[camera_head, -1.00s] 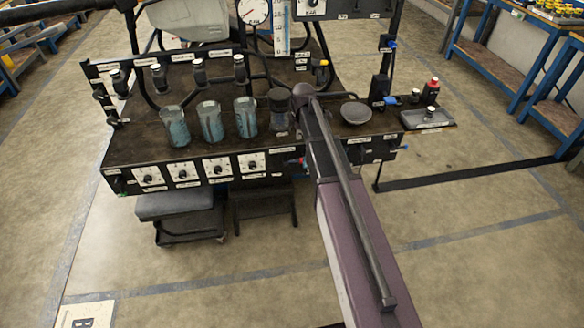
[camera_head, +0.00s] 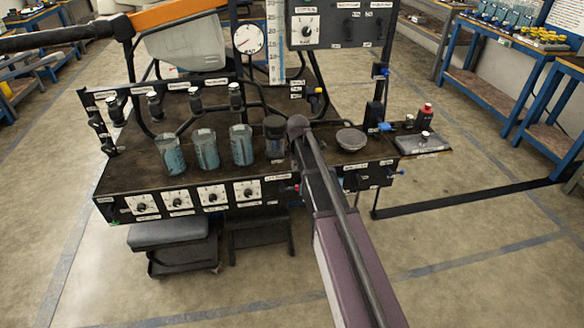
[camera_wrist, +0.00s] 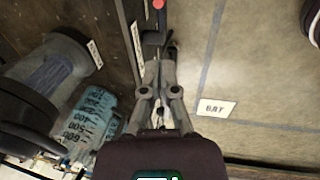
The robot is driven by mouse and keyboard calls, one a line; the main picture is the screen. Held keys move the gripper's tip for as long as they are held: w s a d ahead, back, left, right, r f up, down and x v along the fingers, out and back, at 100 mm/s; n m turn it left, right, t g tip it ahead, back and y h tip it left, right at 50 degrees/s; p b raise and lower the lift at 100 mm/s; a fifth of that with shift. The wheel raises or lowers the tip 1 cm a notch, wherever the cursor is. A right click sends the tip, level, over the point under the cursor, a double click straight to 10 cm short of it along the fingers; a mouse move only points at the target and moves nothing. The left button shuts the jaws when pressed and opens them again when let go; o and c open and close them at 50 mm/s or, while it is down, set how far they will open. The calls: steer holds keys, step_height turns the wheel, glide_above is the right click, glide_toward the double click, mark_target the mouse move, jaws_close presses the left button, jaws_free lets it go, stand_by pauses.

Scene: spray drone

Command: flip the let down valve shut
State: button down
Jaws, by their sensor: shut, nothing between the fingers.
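My gripper (camera_wrist: 160,60) shows in the wrist view with its fingertips together and nothing between them. The tips are at the front face of the dark bench, close to a small dark fitting (camera_wrist: 152,38). I cannot tell whether they touch it. A red knob (camera_wrist: 158,4) is just beyond. In the head view my arm hides the gripper and part of the bench front. The labels are too small to read, so I cannot tell which is the let down valve.
Several blue measuring beakers (camera_head: 206,150) and a dark jar (camera_head: 275,137) stand on the bench (camera_head: 130,180), left of my arm. A bowl (camera_head: 351,139) and a grey tray (camera_head: 428,143) are to the right. Floor is open in front; a stool (camera_head: 168,234) stands below left.

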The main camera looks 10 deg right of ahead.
mark_target(291, 189)
steer(key=shift+w+a+f+b, duration=0.1)
steer(key=shift+w+f+b, duration=0.3)
steer(key=shift+f+b, duration=1.65)
steer(key=shift+w+d+f+b, duration=0.1)
steer(key=shift+w+f+b, duration=0.35)
steer(key=shift+f+b, duration=1.55)
steer(key=shift+w+a+f+b, duration=0.1)
steer(key=shift+w+f+b, duration=0.3)
steer(key=shift+f+b, duration=1.6)
steer(key=shift+f, duration=0.1)
steer(key=shift+a, duration=0.2)
steer(key=shift+d, duration=0.1)
